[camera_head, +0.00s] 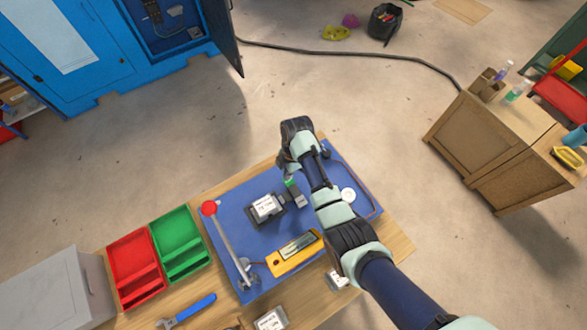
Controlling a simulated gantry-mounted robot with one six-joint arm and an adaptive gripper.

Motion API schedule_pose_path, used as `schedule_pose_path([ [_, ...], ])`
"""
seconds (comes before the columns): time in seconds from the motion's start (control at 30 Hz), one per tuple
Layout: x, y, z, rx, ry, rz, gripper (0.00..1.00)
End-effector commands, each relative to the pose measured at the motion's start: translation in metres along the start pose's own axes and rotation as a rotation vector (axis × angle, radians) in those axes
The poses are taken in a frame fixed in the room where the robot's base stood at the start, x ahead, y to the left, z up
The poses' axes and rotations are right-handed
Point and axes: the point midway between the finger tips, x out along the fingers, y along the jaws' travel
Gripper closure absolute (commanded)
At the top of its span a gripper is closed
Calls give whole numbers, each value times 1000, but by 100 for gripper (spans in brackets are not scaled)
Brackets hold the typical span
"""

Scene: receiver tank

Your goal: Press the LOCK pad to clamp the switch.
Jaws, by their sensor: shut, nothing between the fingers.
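A small white-labelled box (266,206), which looks like the switch, sits in a dark holder on the blue mat (224,222). Its label is too small to read. My gripper (287,172) is above the mat, up and right of this box. It points down, its fingers are shut and empty, and it is partly hidden by my own wrist. A small grey block (299,200) with a green patch (291,184) shows just below the fingertips. I cannot tell whether this is the LOCK pad or whether the fingers touch it.
A red-knobbed lever (209,208) and a yellow meter (296,252) are on the mat. Red (133,262) and green (178,240) bins stand left. A blue-handled tool (194,308) lies in front. A white disc (348,195) is right of my arm.

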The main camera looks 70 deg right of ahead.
Motion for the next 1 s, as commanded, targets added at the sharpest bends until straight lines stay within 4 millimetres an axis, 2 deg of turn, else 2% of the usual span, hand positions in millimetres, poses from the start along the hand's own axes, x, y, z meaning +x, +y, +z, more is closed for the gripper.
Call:
schedule_pose_path([
  [1.0, 32, 0, 5, 0, 0, -1, 100],
])
